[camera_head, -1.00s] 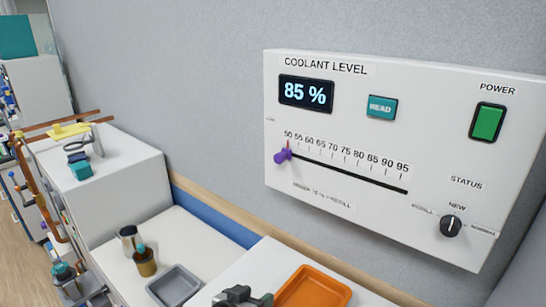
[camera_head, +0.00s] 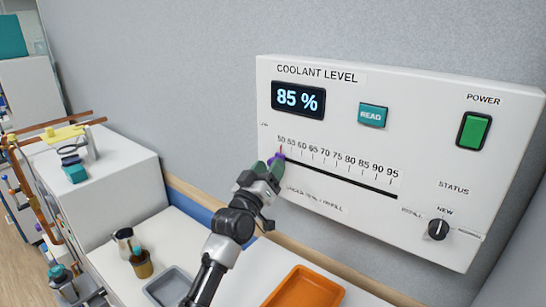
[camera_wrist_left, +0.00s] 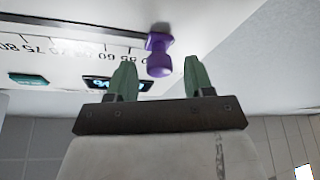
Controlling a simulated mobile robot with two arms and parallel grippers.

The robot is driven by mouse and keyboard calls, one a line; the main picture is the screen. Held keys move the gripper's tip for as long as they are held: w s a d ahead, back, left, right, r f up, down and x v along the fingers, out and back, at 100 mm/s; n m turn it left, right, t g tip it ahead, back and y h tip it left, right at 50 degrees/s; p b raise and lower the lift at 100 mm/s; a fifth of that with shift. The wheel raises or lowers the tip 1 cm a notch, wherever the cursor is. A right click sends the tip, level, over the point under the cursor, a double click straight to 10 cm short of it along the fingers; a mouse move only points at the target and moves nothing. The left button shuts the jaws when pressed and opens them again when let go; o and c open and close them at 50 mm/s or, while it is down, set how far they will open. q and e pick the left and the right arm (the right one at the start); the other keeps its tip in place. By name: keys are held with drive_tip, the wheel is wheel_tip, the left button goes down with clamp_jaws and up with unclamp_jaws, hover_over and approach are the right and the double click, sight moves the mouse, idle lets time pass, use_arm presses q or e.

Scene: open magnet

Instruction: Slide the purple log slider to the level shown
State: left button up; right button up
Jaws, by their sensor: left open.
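The coolant level panel (camera_head: 420,120) is on the wall, and its display (camera_head: 298,98) reads 85 %. The purple slider knob (camera_head: 277,158) sits at the left end of the black slot (camera_head: 345,180), by the 50 mark, partly hidden by my gripper in the head view. My left gripper (camera_head: 266,172) is at the knob with its green fingers open. In the left wrist view the purple knob (camera_wrist_left: 159,55) shows between and just beyond the spread fingers of the left gripper (camera_wrist_left: 160,80). Contact is not clear. My right gripper is not in view.
The panel also holds a teal READ button (camera_head: 373,114), a green power switch (camera_head: 474,131) and a black status dial (camera_head: 438,229). The slot to the right is clear.

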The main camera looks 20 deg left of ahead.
use_arm(q)
drive_tip(key=shift+x, duration=1.25)
drive_tip(key=shift+c, duration=0.4)
clamp_jaws()
